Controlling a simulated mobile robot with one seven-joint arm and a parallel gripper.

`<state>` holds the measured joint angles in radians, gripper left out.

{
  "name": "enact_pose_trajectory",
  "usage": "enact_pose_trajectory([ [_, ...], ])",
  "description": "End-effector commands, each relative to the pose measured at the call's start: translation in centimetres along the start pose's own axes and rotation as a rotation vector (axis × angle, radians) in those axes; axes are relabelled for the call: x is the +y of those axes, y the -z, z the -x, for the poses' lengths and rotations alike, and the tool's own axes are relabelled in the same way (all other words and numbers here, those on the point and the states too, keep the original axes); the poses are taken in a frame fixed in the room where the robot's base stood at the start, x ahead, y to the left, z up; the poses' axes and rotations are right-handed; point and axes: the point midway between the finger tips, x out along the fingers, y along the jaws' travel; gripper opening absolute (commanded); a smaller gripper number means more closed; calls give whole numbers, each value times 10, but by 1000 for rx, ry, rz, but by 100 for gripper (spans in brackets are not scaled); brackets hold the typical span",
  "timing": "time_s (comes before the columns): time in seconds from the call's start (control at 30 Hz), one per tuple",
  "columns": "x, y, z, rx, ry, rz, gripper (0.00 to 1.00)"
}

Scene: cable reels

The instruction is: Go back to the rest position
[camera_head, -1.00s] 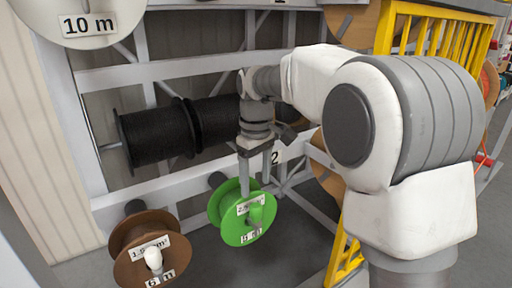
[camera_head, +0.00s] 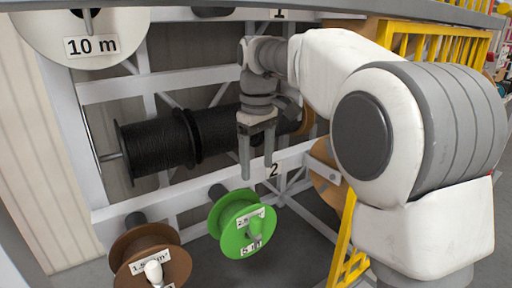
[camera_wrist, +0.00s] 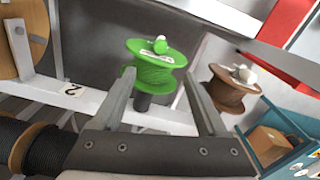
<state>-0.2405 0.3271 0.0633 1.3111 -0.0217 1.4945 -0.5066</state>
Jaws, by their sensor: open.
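My gripper (camera_head: 257,172) hangs with its fingers pointing down, in front of the rack and above the green reel (camera_head: 232,214). The jaws are open and nothing is between them. In the wrist view the two fingers (camera_wrist: 160,95) are spread apart, with the green reel (camera_wrist: 155,75) beyond them. The green reel sits on a peg of the lower rack bar and carries white labels. A brown reel (camera_head: 138,252) sits on its own peg to the left, and it also shows in the wrist view (camera_wrist: 232,95).
Black cable reels (camera_head: 158,147) lie on a rod behind my gripper. A white reel marked 10 m (camera_head: 95,25) hangs top left. The grey rack bar (camera_head: 180,200) runs behind the fingers. A yellow frame (camera_head: 347,245) stands to the right. A blue shelf (camera_wrist: 262,150) shows in the wrist view.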

Motion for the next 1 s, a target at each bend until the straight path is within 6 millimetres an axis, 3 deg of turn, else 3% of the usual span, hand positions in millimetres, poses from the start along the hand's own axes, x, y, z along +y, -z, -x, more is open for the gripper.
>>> enact_pose_trajectory([
  [0.3,-8,-70,22,96,-64,-187,76],
  [0.53,-22,-129,22,183,-111,-346,76],
  [0.77,-44,-192,6,287,-154,-528,76],
  [1.0,-69,-246,-28,394,-185,-700,76],
])
